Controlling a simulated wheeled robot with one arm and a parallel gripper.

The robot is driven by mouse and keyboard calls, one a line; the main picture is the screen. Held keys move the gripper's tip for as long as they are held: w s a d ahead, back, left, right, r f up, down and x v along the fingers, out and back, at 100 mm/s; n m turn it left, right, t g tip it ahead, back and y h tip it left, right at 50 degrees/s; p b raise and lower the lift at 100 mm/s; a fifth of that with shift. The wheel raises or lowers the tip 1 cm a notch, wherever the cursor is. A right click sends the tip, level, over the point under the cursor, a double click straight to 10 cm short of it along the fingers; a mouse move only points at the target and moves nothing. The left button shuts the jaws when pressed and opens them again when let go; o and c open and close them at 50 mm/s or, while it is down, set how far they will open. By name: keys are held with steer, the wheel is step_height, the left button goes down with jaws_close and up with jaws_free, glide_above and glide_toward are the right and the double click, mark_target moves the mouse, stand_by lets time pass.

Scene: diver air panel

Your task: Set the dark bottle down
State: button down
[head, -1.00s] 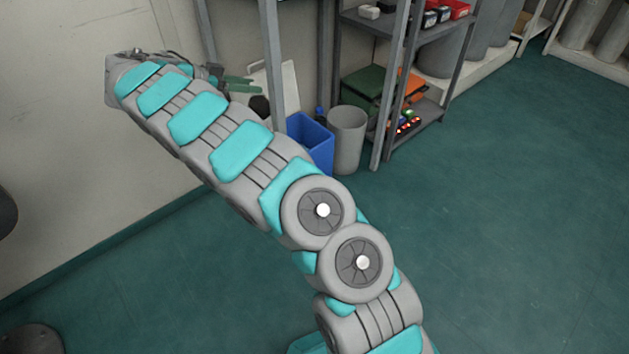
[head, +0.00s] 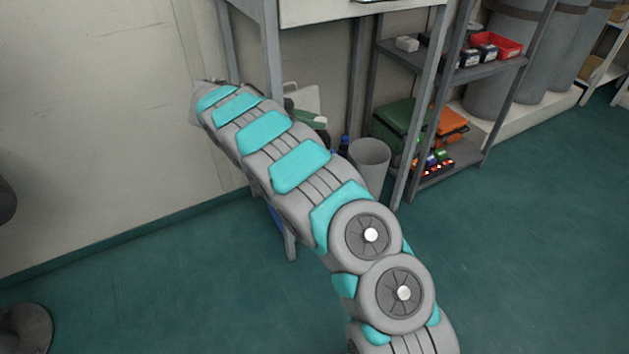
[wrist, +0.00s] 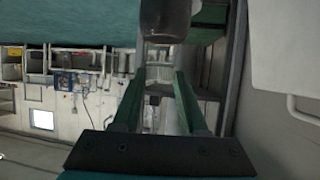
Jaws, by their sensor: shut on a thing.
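In the wrist view, my gripper (wrist: 163,72) has its two green fingers reaching up the picture. They are shut on a dark grey, rounded thing at the top edge, which I take to be the dark bottle (wrist: 166,18); only part of it shows. In the head view, my teal and grey arm reaches to the upper left and hides most of the gripper. A green finger (head: 311,118) shows just past the arm. The held bottle cannot be made out there.
A grey bin (head: 370,165) and a small dark bottle with a blue cap (head: 344,143) stand right of my arm. A metal shelf (head: 432,52) holds a red tray (head: 497,44), a green case (head: 400,125) and an orange case (head: 450,128). The floor at right is clear.

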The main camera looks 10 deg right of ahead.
step_height(320, 180, down, 21)
steer(key=shift+r+b, duration=0.1)
steer(key=shift+b, duration=0.5)
steer(key=shift+c, duration=2.2)
jaws_free()
steer(key=shift+a, duration=0.1)
steer(key=v, duration=1.1)
steer(key=shift+a+p, duration=0.3)
steer(key=shift+a, duration=0.1)
steer(key=shift+s+r, duration=0.1)
